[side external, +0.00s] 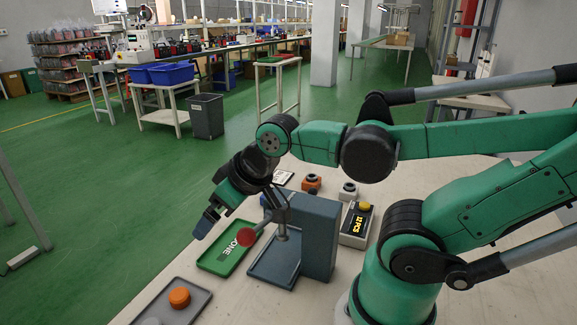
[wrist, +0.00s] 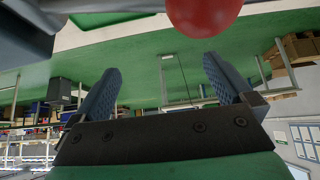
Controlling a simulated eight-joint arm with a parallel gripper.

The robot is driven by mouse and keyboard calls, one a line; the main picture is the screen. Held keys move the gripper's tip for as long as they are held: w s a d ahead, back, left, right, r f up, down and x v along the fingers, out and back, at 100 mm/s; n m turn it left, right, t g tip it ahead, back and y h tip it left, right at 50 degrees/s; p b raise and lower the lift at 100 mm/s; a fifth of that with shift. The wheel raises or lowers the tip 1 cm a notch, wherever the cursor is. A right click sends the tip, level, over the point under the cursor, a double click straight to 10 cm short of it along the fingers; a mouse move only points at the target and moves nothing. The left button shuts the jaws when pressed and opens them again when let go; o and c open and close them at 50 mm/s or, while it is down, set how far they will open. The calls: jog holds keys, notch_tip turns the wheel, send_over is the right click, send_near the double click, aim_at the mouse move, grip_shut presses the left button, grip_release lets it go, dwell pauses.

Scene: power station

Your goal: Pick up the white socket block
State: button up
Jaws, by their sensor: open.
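I cannot clearly make out a white socket block. A pale piece (side external: 151,321) at the bottom edge of the side view is mostly cut off, so I cannot tell what it is. My gripper (side external: 205,222) is in the air left of the press, above the green tray's left side. In the wrist view my gripper (wrist: 160,78) has its two blue fingers wide apart, with nothing between them. No block shows in the wrist view.
A blue-grey press (side external: 320,238) with a red ball handle (side external: 246,237) stands close beside my gripper; the ball also shows in the wrist view (wrist: 204,12). A green tray (side external: 215,262), an orange cap (side external: 180,297) on a grey tray and a counter box (side external: 354,226) are nearby.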

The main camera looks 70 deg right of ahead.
jog(key=w+d+n+g+h, duration=0.2)
jog(key=d+g+h, duration=0.1)
jog(key=d, duration=0.8)
jog(key=n+g, duration=0.5)
jog(key=g, duration=0.2)
send_near(349, 185)
jog(key=f, duration=0.1)
jog(key=w+f, duration=0.1)
jog(key=f, duration=0.1)
jog(key=shift+w+f, duration=0.1)
jog(key=shift+s+d+f, duration=0.35)
jog(key=shift+s+d, duration=0.05)
jog(key=shift+s, duration=0.15)
jog(key=shift+s+d+f, duration=0.3)
jog(key=shift+s+d, duration=0.1)
jog(key=shift+s, duration=0.15)
jog(key=shift+n+g, duration=0.3)
jog(key=x, duration=0.4)
jog(key=shift+f, duration=0.1)
jog(key=shift+s+d+f, duration=0.1)
jog(key=shift+s+f, duration=0.15)
jog(key=shift+f, duration=0.4)
jog(key=c, duration=1)
